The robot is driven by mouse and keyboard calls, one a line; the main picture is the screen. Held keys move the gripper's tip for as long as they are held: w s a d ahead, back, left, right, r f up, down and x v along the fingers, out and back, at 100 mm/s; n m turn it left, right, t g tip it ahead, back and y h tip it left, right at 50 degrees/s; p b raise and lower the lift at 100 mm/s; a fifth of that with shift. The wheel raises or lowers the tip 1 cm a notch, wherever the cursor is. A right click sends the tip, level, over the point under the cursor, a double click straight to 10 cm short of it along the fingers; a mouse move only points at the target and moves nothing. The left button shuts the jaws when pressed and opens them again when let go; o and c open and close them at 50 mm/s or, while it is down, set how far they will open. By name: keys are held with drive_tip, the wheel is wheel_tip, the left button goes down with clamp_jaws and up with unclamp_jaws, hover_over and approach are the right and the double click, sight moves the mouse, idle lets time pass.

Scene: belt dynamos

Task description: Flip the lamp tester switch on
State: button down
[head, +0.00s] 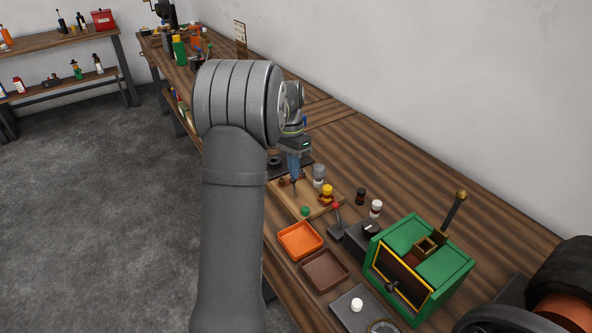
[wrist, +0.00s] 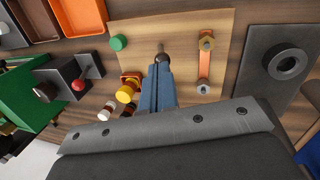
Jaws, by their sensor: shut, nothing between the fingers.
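The wooden board (wrist: 185,25) lies on the bench and also shows in the head view (head: 318,208). It carries a green dome (wrist: 118,42), a yellow-topped part (wrist: 125,95), a copper strip (wrist: 204,65) between two posts, and a small dark round-ended lever (wrist: 162,52) that looks like the switch. My gripper (wrist: 158,70) is shut and empty, its blue fingers pointing down at the board. The fingertips are right at the dark lever; I cannot tell if they touch it.
A black box with a red-ball lever (head: 335,206) stands beside the board. Orange (head: 300,240) and brown (head: 325,268) trays lie in front. A green machine (head: 425,262) with an upright handle stands at right. A dark plate with a ring (wrist: 286,64) lies on the board's other side.

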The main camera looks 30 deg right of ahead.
drive_tip(key=shift+r, duration=0.15)
drive_tip(key=shift+r, duration=0.7)
drive_tip(key=shift+s+d+r, duration=0.1)
drive_tip(key=shift+s+r, duration=0.15)
drive_tip(key=shift+r, duration=0.05)
drive_tip(key=v, duration=1.1)
drive_tip(key=shift+s+d+r, duration=0.25)
drive_tip(key=shift+r, duration=0.2)
